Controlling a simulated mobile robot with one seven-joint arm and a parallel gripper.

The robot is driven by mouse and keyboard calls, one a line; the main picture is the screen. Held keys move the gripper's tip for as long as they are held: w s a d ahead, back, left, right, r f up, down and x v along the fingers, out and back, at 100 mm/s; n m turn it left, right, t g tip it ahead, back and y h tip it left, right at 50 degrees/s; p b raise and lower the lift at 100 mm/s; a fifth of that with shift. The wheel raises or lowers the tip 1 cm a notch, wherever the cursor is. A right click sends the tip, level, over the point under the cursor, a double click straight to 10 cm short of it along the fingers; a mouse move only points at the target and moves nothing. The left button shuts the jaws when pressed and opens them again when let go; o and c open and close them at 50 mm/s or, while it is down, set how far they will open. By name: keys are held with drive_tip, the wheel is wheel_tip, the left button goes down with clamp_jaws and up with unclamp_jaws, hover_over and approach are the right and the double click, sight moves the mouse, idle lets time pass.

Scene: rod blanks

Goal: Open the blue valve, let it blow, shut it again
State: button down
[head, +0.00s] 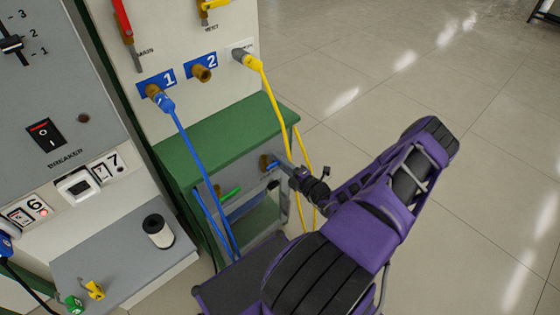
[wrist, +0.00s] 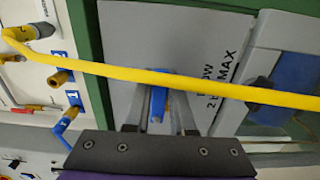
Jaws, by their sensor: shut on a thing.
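The blue valve (head: 266,162) is a brass body on the grey panel under the green bench top, low in the middle of the head view. Its blue handle (wrist: 157,106) stands between the fingers of my gripper (wrist: 158,98) in the wrist view. My gripper (head: 282,163) reaches in from the right and is shut on that handle. The fingers hide part of the valve, so I cannot tell its turn exactly. Part of the panel's lettering, ending in "OW" and "MAX", is covered by the yellow hose (wrist: 190,81).
The yellow hose (head: 268,92) hangs from a grey port and passes close by my gripper. A blue hose (head: 186,142) hangs from port 1; brass port 2 (head: 203,73) is bare. The green bench top (head: 225,138) is above the valve. Open floor (head: 430,90) lies right.

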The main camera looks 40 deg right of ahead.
drive_tip(key=shift+f, duration=0.1)
drive_tip(key=c, duration=0.8)
unclamp_jaws()
drive_tip(key=shift+o, duration=0.2)
drive_tip(key=s+d, duration=0.1)
drive_tip(key=s, duration=1.6)
drive_tip(key=shift+s+d+p, duration=0.2)
drive_tip(key=shift+p, duration=0.2)
